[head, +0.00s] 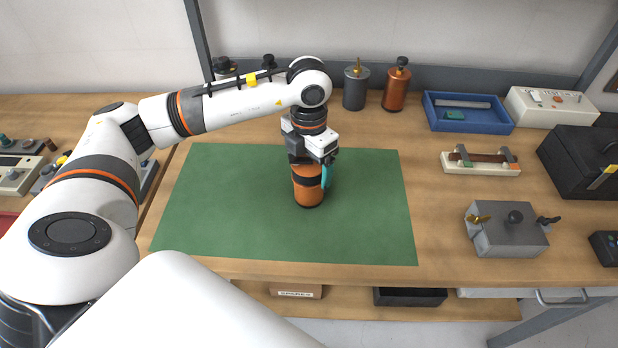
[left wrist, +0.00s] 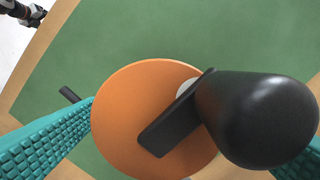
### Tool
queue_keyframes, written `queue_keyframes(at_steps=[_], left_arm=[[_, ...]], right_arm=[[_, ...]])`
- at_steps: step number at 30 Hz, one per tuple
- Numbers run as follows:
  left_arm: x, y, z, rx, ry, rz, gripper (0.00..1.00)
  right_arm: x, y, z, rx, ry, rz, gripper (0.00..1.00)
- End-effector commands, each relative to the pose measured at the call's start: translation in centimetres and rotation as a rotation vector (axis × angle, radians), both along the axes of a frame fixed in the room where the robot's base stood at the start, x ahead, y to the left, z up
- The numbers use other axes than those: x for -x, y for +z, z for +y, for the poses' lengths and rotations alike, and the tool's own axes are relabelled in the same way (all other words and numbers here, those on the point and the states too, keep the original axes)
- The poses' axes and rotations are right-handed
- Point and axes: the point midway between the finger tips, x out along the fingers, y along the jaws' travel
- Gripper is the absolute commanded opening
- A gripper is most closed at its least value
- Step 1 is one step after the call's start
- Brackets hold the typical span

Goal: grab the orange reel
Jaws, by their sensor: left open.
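The orange reel (head: 308,192) stands upright on the green mat (head: 370,215), with dark bands around its middle and base. My left gripper (head: 314,168) is directly above it, pointing down, with one teal finger beside the reel's right side. In the left wrist view, the reel's round orange top (left wrist: 125,110) carries a black crank with a large black knob (left wrist: 255,120). The teal fingers of my left gripper (left wrist: 175,150) are apart, one on each side of the reel. A gap shows at the left finger; the knob hides part of the right side.
At the back stand a grey canister (head: 356,90) and a copper-coloured one (head: 396,88). To the right are a blue tray (head: 468,124), a grey box with knobs (head: 507,238) and a black case (head: 585,160). The mat around the reel is clear.

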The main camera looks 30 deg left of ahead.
Motion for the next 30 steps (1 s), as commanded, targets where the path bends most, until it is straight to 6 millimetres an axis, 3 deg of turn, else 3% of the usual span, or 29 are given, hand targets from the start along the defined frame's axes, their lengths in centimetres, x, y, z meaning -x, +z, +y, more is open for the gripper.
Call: queue_keyframes(at_steps=[2,14,23,30], left_arm=[[0.0,0.0,0.0,0.0,0.0,0.0,0.81],[0.0,0.1,0.0,0.0,0.0,-0.001,0.16],[-0.1,0.5,0.0,0.001,0.0,-0.006,0.14],[-0.2,4.5,-0.1,0.002,-0.001,-0.011,0.14]], right_arm=[[0.0,0.0,0.1,-0.001,0.0,0.0,0.84],[0.3,0.0,-0.4,0.005,0.002,0.004,0.84],[0.3,-0.2,-0.7,0.01,0.003,0.005,0.84],[0.3,-1.2,-0.7,0.01,0.003,0.005,0.84]])
